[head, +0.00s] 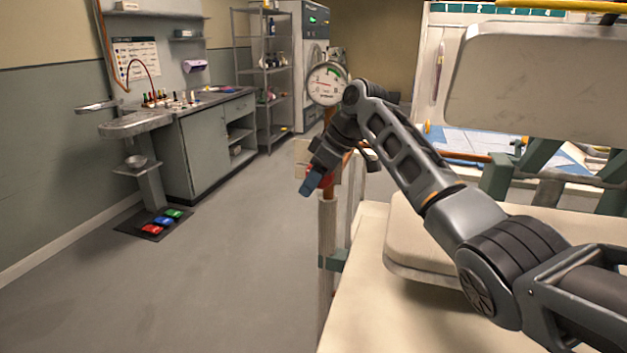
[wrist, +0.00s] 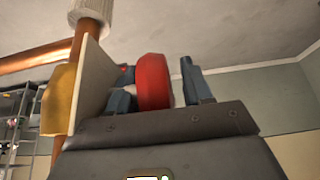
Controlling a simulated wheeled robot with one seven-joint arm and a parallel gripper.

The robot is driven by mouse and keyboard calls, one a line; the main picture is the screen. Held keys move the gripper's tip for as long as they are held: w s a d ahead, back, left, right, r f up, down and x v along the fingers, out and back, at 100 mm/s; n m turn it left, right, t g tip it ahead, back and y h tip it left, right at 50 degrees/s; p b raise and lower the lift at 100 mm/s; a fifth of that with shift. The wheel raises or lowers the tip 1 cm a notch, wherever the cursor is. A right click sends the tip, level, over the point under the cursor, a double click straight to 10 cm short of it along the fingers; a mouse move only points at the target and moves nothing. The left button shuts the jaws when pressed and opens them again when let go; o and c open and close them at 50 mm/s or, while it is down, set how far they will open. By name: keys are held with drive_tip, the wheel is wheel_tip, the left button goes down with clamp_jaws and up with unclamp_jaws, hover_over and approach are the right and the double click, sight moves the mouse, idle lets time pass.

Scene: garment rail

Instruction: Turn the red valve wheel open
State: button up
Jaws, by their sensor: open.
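The red valve wheel (wrist: 154,82) shows edge-on in the wrist view, between the two blue-grey fingers of my gripper (wrist: 160,76). The fingers are open, one on each side of it. A gap shows between the wheel and the right finger; contact on the left side is unclear. In the head view the red wheel (head: 326,178) is mostly hidden behind my gripper (head: 311,182). The wheel sits beside a brass valve body (wrist: 58,98) on a copper pipe (wrist: 88,42). A pale plate (wrist: 97,88) stands between the valve body and the wheel.
A round pressure gauge (head: 327,84) stands above the valve. A pale wrapped pipe (head: 327,245) runs down below it. A padded cream surface (head: 365,310) lies at the lower right. The grey floor (head: 235,240) to the left is clear, with coloured pedals (head: 163,222) farther off.

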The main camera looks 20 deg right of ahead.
drive_tip(key=shift+b+v, duration=0.45)
drive_tip(key=shift+v, duration=3.45)
drive_tip(key=shift+d, duration=0.1)
